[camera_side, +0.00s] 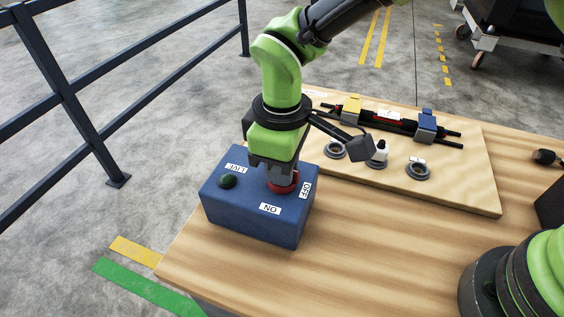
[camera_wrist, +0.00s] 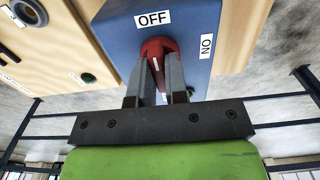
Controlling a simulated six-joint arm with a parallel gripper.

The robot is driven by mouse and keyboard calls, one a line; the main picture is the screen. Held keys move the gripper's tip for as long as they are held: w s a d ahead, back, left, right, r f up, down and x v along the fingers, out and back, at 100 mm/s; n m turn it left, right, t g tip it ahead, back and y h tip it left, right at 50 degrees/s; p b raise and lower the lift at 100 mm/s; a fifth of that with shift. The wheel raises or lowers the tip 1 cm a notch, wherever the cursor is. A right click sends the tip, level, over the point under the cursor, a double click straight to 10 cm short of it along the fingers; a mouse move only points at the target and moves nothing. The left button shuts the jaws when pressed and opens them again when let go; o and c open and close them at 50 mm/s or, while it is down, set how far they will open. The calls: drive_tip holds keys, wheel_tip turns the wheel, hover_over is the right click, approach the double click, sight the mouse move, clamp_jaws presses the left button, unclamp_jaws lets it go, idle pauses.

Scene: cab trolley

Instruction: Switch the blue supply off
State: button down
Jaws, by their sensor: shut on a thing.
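The blue supply box (camera_side: 255,225) stands at the table's left corner. Its top carries a red knob (camera_side: 284,187), white OFF and ON labels, and a dark green lamp (camera_side: 228,181) beside another label. My gripper (camera_side: 280,178) points down and is shut on the knob. In the wrist view, the two fingers (camera_wrist: 161,82) flank the raised bar of the red knob (camera_wrist: 156,47). The bar runs roughly toward the OFF label (camera_wrist: 154,19); the ON label (camera_wrist: 206,46) lies to the right. The fingers hide part of the knob.
A wooden board (camera_side: 465,190) behind the box holds a dark bar in yellow and blue clamps (camera_side: 426,124) and several ringed sockets (camera_side: 418,170). The wooden table (camera_side: 360,245) is clear in front. A dark railing (camera_side: 70,100) stands at left.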

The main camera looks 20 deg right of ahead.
drive_tip(key=shift+w, duration=0.1)
drive_tip(key=c, duration=1.1)
unclamp_jaws()
drive_tip(key=shift+c, duration=0.2)
drive_tip(key=shift+r, duration=0.1)
wheel_tip(320, 180, up, 10)
